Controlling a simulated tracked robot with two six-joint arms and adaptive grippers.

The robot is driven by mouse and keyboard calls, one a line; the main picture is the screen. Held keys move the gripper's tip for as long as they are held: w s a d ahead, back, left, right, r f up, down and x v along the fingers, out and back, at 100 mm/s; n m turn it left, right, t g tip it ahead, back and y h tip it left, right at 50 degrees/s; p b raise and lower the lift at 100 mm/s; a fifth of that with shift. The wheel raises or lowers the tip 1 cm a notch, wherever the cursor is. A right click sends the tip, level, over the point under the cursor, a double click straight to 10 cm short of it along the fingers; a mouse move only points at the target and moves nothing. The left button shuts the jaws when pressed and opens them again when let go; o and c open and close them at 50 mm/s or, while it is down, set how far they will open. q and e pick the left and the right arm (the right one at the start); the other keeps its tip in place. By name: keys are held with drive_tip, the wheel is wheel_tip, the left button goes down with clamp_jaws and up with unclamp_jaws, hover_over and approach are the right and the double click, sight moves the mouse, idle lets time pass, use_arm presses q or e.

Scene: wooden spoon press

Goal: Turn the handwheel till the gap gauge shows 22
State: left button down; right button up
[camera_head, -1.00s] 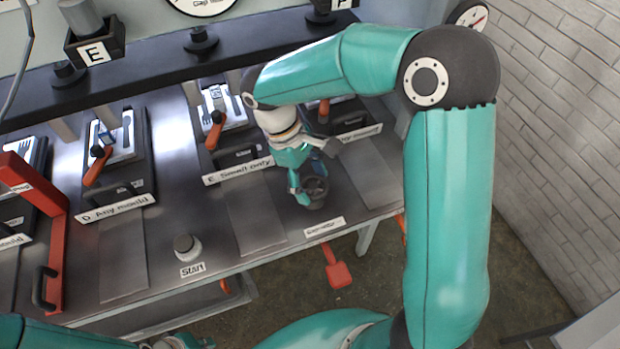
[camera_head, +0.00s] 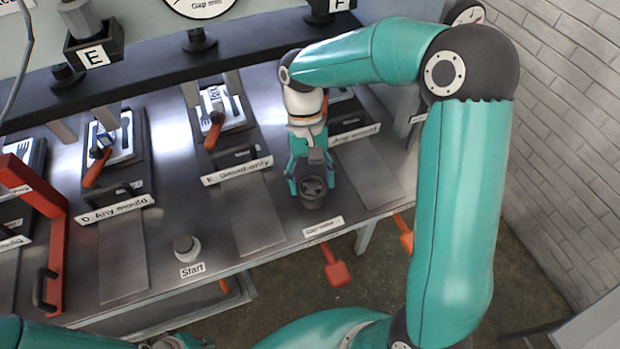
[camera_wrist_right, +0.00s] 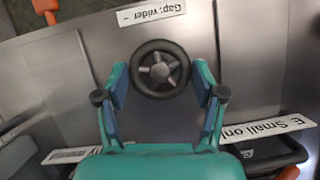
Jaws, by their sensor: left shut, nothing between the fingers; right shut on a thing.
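The dark handwheel (camera_head: 313,194) with a spoked hub stands at the front edge of the bench, behind the "Gap: wider" label (camera_head: 323,227). In the right wrist view the handwheel (camera_wrist_right: 160,69) lies between the two fingers. My right gripper (camera_head: 309,180) is shut on the handwheel from opposite sides; it also shows in the right wrist view (camera_wrist_right: 161,80). The gap gauge (camera_head: 200,6) is cut off by the top edge, and its needle and reading cannot be seen. My left gripper (camera_head: 182,342) is shut and empty at the bottom edge, partly cut off.
Mould stations such as "E Small only" (camera_head: 237,172) and "D Any mould" (camera_head: 113,209) line the bench. A Start button (camera_head: 186,248) stands left of the handwheel. A red frame (camera_head: 35,220) is at the left.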

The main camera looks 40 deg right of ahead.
sight(311, 184)
drive_tip(key=shift+d+m, duration=0.15)
drive_tip(key=shift+m, duration=0.55)
drive_tip(key=o, duration=1)
drive_tip(key=shift+r, duration=0.1)
drive_tip(key=shift+w+r, duration=0.2)
drive_tip(key=shift+v, duration=1.2)
drive_tip(key=w+d, duration=0.5)
drive_tip(key=w, duration=0.5)
drive_tip(key=shift+w+d, duration=0.2)
drive_tip(key=shift+d, duration=0.2)
drive_tip(key=shift+f, duration=0.1)
